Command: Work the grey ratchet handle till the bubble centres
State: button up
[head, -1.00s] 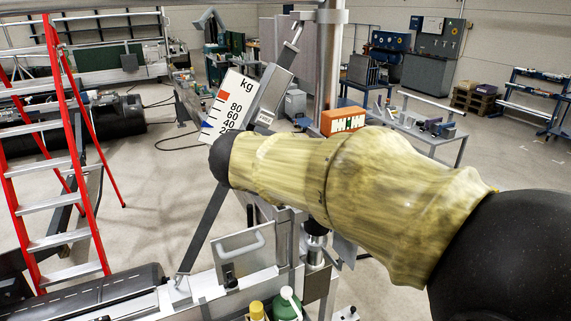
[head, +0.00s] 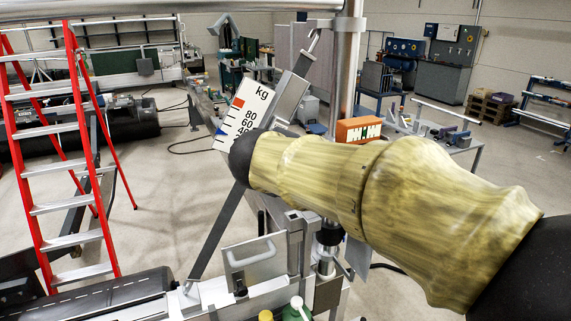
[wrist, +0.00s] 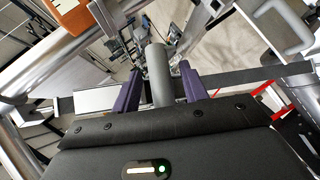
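A grey round-ended bar (wrist: 160,75), which looks like the ratchet handle, stands between the two purple fingers of my gripper (wrist: 160,84) in the wrist view. The fingers are open, one on each side of the bar, with a narrow gap showing on both sides. In the head view my sleeved arm hides the gripper and this bar. No bubble or level vial can be made out in either view.
A white kg scale board (head: 243,112) stands just behind my arm's end. A metal post (head: 345,80) rises beside it. A grey panel with a handle (head: 254,260) is below. A red ladder (head: 62,170) stands left; an orange box (head: 358,130) sits behind my arm.

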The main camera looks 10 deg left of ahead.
jog(key=shift+s, duration=0.1)
jog(key=b+v, duration=0.5)
jog(key=v, duration=1.2)
jog(key=shift+s+r, duration=0.1)
